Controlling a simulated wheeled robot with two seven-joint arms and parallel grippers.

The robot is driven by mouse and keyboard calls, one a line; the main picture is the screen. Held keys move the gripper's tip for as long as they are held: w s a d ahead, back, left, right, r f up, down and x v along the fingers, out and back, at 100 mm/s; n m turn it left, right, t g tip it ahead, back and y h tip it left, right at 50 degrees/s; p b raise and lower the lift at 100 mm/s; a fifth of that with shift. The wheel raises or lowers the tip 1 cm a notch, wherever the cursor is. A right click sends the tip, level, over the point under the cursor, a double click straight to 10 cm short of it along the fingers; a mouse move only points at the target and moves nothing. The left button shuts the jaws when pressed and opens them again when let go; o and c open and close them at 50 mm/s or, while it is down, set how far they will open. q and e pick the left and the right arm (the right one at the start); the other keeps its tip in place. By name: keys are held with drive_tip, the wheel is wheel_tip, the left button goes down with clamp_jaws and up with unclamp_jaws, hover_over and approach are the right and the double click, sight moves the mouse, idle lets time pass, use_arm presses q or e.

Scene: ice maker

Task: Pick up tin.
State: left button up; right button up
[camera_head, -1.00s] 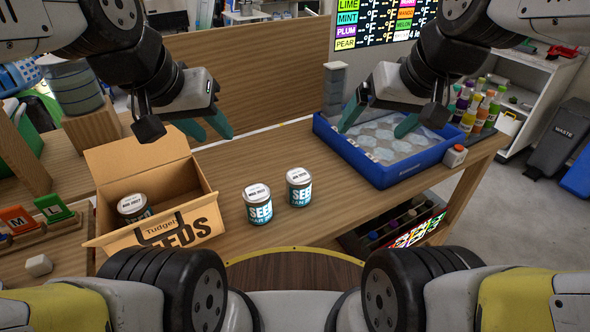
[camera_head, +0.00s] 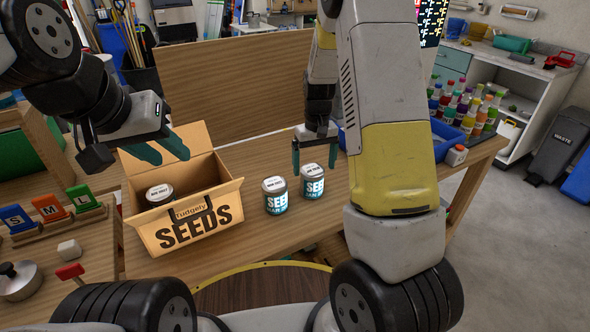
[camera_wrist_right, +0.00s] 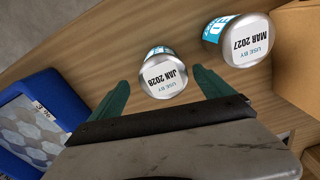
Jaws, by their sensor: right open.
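Two tins with white lids and teal SEED labels stand upright on the wooden table: a right tin (camera_head: 312,184) and a left tin (camera_head: 275,197). A third tin (camera_head: 159,192) is inside the open cardboard seeds box (camera_head: 190,232). My right gripper (camera_head: 314,157) is open and empty above the right tin. In the right wrist view, the JAN 2026 tin (camera_wrist_right: 165,77) shows between the open fingers, and the MAR 2027 tin (camera_wrist_right: 242,42) stands beside it, outside the fingers. My left gripper (camera_head: 164,150) is open and empty near the box's back left.
A blue tray (camera_head: 436,150) stands to the right, partly hidden by my right arm; its pale contents show in the right wrist view (camera_wrist_right: 28,128). A wooden panel (camera_head: 235,85) rises behind the table. Coloured size blocks (camera_head: 48,207) sit at the left.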

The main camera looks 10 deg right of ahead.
sight(311, 184)
drive_tip(key=f, duration=0.8)
drive_tip(key=shift+a+f, duration=0.1)
drive_tip(key=shift+a, duration=0.2)
drive_tip(key=c, duration=1.7)
